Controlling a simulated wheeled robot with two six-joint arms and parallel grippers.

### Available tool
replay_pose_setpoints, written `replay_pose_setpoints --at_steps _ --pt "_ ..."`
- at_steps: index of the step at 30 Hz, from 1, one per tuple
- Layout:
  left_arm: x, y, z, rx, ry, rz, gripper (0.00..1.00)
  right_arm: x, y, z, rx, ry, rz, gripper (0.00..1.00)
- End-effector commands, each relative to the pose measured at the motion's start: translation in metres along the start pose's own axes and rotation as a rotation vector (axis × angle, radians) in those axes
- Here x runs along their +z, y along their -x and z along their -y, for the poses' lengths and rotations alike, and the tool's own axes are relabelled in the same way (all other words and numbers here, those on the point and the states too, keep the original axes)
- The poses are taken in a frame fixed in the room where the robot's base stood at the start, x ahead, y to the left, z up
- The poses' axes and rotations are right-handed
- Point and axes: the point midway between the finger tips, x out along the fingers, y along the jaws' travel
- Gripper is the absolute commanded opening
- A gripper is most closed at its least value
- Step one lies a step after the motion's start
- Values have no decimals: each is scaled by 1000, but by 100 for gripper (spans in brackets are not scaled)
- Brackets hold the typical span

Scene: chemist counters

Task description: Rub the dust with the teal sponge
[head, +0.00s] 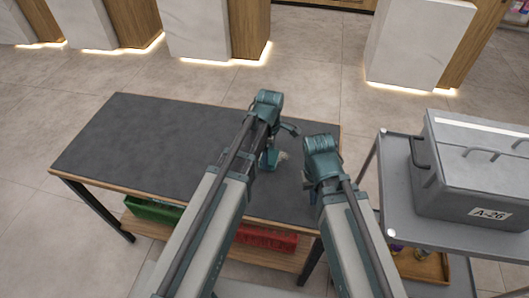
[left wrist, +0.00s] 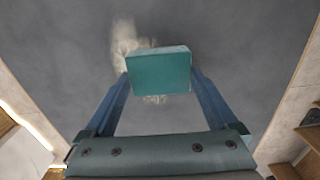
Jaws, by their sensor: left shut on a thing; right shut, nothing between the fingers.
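The teal sponge (left wrist: 158,72) is between the fingertips of my left gripper (left wrist: 158,84) in the left wrist view. The gripper is shut on it. A pale, smeared dust patch (left wrist: 124,42) shows on the dark tabletop, mostly above and left of the sponge, with a little below it. The sponge hides part of the dust. Whether the sponge touches the top I cannot tell. In the head view the sponge (head: 269,160) is low over the table, and a bit of dust (head: 283,156) shows to its right. My right gripper (head: 309,188) is shut and empty, near the table's right edge.
The dark-topped table (head: 150,140) is clear on its left side. A green crate (head: 153,209) and a red crate (head: 268,238) sit on its lower shelf. A grey cart (head: 393,178) with a grey toolbox (head: 465,165) stands close on the right. White counters stand behind.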

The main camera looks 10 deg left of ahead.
Motion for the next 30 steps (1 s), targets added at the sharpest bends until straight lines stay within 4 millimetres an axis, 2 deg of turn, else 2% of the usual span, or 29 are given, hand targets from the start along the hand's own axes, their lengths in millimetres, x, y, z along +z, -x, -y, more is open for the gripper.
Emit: replay_pose_setpoints --at_steps 8,16,25,30 --pt "13 0 -1 0 -4 10 48 0 0 0 0 0 0 0" --pt "34 2 -1 0 -5 7 48 0 1 0 0 0 0 0" --pt "38 2 -1 0 -2 5 48 0 1 0 0 0 0 0" --pt "48 0 -2 0 -3 5 48 0 0 0 0 0 0 0"
